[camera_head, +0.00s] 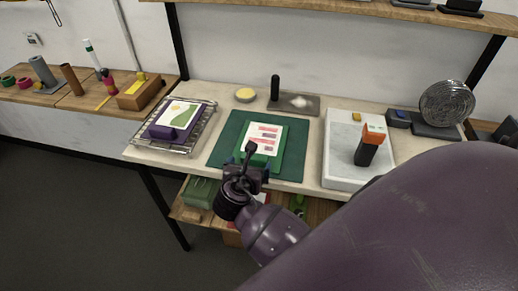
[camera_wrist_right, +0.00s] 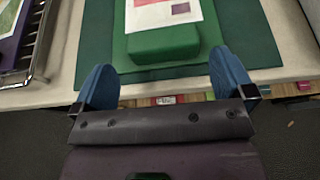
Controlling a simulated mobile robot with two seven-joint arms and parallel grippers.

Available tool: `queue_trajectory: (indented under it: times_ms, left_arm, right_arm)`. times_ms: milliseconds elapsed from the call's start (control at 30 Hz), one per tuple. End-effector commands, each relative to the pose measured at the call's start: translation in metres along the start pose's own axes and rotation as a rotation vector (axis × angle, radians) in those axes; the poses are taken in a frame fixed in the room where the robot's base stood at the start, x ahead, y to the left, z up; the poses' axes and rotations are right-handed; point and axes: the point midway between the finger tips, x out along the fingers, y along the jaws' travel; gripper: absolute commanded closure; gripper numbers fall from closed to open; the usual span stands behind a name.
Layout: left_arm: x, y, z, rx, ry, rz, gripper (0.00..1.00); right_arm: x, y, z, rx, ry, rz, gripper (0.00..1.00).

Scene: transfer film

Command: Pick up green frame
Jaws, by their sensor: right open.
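The green frame (camera_head: 276,160) lies on a dark green mat (camera_head: 228,140) in the middle of the table, with a printed white sheet on it. In the right wrist view the green frame (camera_wrist_right: 163,43) shows its thick rounded green block towards me. My right gripper (camera_head: 248,165) is at the frame's near side in the head view. In the right wrist view my right gripper (camera_wrist_right: 166,78) is open, its blue fingers apart and nothing between them. The frame's block is ahead of the gap between them. My left gripper is not in view.
A purple frame (camera_head: 163,133) with a printed sheet sits in a wire rack (camera_head: 191,144) on the left. A white slab (camera_head: 340,165) with an orange-and-black tool (camera_head: 368,148) stands on the right. A shelf with items lies below the table edge.

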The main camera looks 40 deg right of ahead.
Motion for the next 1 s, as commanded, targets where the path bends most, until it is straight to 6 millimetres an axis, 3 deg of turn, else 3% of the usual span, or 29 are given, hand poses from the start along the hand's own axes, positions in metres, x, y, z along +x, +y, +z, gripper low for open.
queue_trajectory:
  times_ms: [367, 667, 900, 1000]
  left_arm:
    - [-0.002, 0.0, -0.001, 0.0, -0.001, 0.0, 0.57]
    - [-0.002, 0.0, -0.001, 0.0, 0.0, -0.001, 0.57]
    - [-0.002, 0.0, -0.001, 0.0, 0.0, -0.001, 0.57]
    - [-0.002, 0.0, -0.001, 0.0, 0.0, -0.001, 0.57]
  right_arm:
    - [0.045, -0.002, 0.004, -0.001, -0.002, 0.0, 0.0]
    - [0.05, -0.002, 0.004, 0.001, 0.0, 0.0, 0.0]
    - [0.05, -0.002, 0.004, 0.0, 0.0, 0.0, 0.34]
    - [0.05, -0.002, 0.004, 0.001, -0.001, 0.0, 0.36]
